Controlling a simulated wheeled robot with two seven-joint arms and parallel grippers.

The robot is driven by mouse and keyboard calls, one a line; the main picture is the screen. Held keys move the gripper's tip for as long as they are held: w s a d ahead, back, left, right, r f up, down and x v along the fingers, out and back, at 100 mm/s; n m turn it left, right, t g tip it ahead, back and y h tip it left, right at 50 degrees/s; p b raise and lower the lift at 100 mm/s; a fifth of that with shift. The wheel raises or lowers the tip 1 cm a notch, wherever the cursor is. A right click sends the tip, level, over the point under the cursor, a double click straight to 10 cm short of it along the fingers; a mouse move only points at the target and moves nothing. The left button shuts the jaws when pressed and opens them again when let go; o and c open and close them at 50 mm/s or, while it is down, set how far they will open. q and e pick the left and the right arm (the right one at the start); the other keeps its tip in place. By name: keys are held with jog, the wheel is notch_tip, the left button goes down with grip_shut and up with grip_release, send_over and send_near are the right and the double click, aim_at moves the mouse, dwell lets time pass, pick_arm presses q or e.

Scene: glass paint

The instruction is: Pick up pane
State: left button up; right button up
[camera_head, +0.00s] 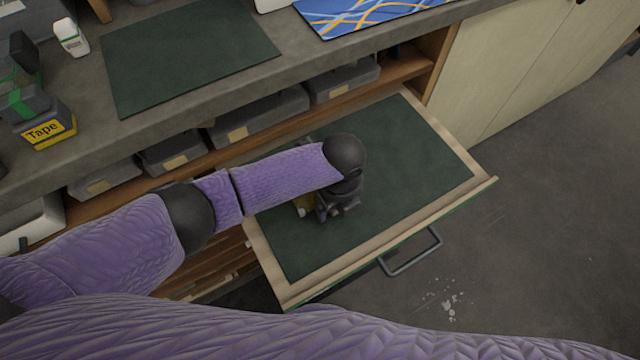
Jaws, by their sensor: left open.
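My left gripper (322,212) hangs over the pulled-out drawer, pointing down at its dark green lining (400,165). It is open; its fingers are small and dark here. A small yellowish piece (303,204) shows beside the fingers on the drawer lining, mostly hidden by my gripper and forearm. I cannot tell whether it is the pane or whether the fingers touch it. No other clear pane shows in the drawer. My right gripper is not in view.
The drawer has a pale wooden rim (445,134) and a metal handle (413,256). On the grey counter are a green mat (185,55), a blue patterned sheet (365,14) and a tape box (45,125). Grey bins (262,118) fill the shelf below. Floor is clear at right.

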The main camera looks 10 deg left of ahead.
pick_arm(q)
jog(key=shift+f, duration=0.2)
grip_shut()
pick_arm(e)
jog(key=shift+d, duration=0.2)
pick_arm(q)
jog(key=shift+r, duration=0.1)
